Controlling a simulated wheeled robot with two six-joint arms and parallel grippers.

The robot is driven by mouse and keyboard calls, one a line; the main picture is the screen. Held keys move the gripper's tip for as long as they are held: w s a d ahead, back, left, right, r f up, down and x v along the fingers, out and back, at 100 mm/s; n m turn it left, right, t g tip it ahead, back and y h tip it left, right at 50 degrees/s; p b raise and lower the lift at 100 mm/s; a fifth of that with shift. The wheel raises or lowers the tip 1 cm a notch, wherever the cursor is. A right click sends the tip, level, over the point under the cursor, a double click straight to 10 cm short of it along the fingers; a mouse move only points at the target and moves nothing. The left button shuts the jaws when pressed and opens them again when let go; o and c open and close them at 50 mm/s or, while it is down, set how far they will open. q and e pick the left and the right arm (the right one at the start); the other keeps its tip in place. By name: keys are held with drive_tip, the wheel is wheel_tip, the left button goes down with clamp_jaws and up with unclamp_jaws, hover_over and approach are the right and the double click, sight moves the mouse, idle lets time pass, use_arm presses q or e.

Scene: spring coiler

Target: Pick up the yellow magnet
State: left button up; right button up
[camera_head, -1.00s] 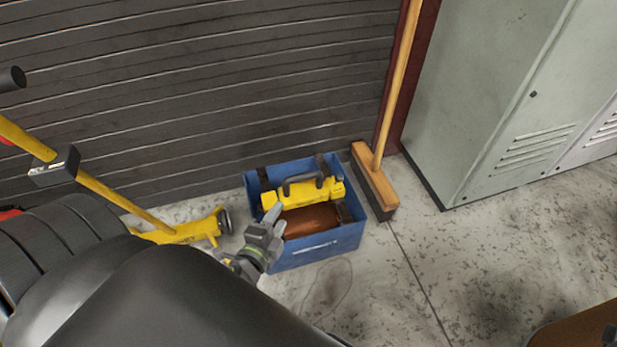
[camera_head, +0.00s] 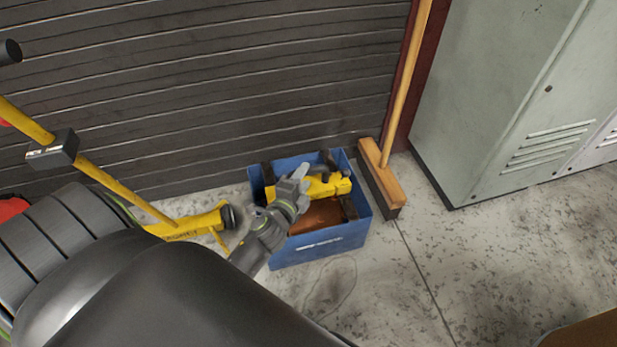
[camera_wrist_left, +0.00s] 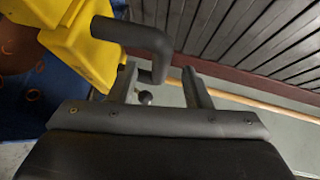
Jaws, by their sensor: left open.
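The yellow magnet (camera_head: 328,186) lies across the top of a blue crate (camera_head: 322,247) on the floor. In the left wrist view, the magnet's yellow body (camera_wrist_left: 82,48) is at the upper left, with its dark bent handle (camera_wrist_left: 135,34). My left gripper (camera_head: 298,178) is open over the crate and covers the magnet's left part and much of its handle in the head view. In the left wrist view, the handle's bent end lies between the two fingers (camera_wrist_left: 160,76); the fingers are not closed on it. My right gripper is not in view.
A broom (camera_head: 380,180) stands right of the crate, beside a grey-green locker (camera_head: 490,110). A yellow wheeled tool (camera_head: 185,228) is to the left. A dark slatted wall (camera_head: 200,90) is behind. Brown contents (camera_head: 318,216) lie inside the crate.

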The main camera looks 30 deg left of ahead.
sight(311, 168)
use_arm(q)
drive_tip(key=shift+b+x, duration=0.75)
drive_tip(key=shift+x, duration=1.95)
drive_tip(key=shift+c, duration=0.4)
clamp_jaws()
